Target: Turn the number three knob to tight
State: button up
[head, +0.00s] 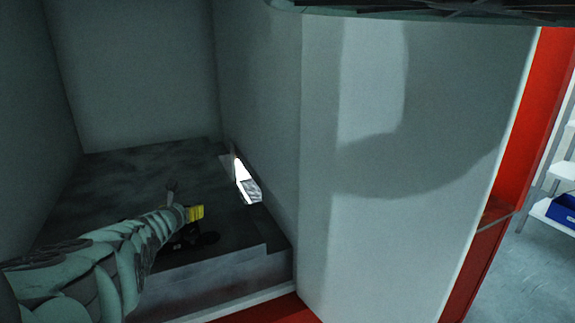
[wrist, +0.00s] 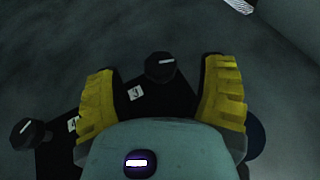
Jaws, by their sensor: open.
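The number three knob (wrist: 160,68) is black and round, with a white mark that lies nearly level in the wrist view. A small white tag (wrist: 135,93), apparently a 3, sits just below left of it. My gripper (wrist: 158,65) is open, its yellow fingers on either side of this knob with gaps to both. In the head view my gripper (head: 195,213) is low over the dark panel, and its fingers and my arm hide most of the knobs. The tight marking cannot be made out.
Another black knob (wrist: 28,134) with a tag reading 4 (wrist: 72,124) is at the left. A dark round thing (wrist: 255,138) is partly hidden behind the right finger.

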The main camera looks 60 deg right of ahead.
jog(key=p+v, duration=1.1)
jog(key=p, duration=0.3)
jog(key=shift+s+a+r, duration=0.15)
jog(key=shift+a+r, duration=0.15)
jog(key=shift+r, duration=0.05)
jog(key=shift+s+a+p, duration=0.3)
jog(key=shift+s+a, duration=0.05)
jog(key=shift+a, duration=0.05)
jog(key=shift+o, duration=0.3)
